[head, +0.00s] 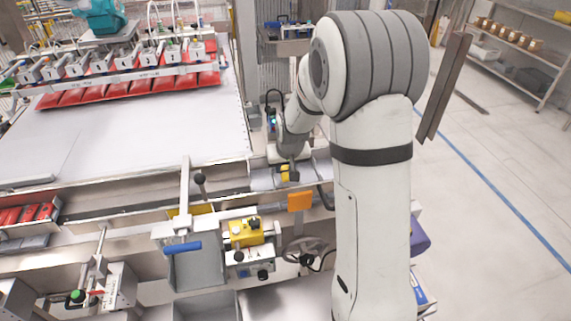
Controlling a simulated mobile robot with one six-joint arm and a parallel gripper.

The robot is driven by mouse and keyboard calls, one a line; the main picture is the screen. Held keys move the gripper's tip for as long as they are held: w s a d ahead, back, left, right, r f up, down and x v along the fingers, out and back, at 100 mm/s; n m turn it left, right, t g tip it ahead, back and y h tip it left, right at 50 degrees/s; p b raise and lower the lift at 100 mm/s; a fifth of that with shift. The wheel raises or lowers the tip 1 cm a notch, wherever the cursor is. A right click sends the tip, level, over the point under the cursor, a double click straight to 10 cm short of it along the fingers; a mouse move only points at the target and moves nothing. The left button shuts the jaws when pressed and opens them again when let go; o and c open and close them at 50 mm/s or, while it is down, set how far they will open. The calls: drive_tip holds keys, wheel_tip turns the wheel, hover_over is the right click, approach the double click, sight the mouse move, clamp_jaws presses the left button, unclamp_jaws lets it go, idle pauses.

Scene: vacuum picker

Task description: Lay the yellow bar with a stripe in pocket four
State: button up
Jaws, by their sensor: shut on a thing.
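My gripper (291,172) is at the end of my white arm, low over the metal ledge right of the white table. It is shut on a small yellow piece (285,173), probably the yellow bar. Its stripe is too small to make out, and the arm and fingers hide part of it. The piece is at or just above the ledge (262,182); I cannot tell whether it touches. I cannot make out any numbered pocket; the area under and behind the gripper is partly hidden.
A white conveyor table (150,130) has a row of suction grippers over red packs (130,90). In front are a blue-handled lever (182,246), a yellow block (246,232), an orange plate (299,201) and a grey bin (200,270). Shelves (515,60) stand right, beyond open floor.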

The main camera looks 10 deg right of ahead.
drive_tip(key=shift+s+r, duration=0.1)
drive_tip(key=shift+f+b, duration=0.5)
drive_tip(key=shift+b, duration=0.05)
drive_tip(key=shift+f, duration=0.15)
drive_tip(key=o, duration=1)
drive_tip(key=shift+o, duration=0.2)
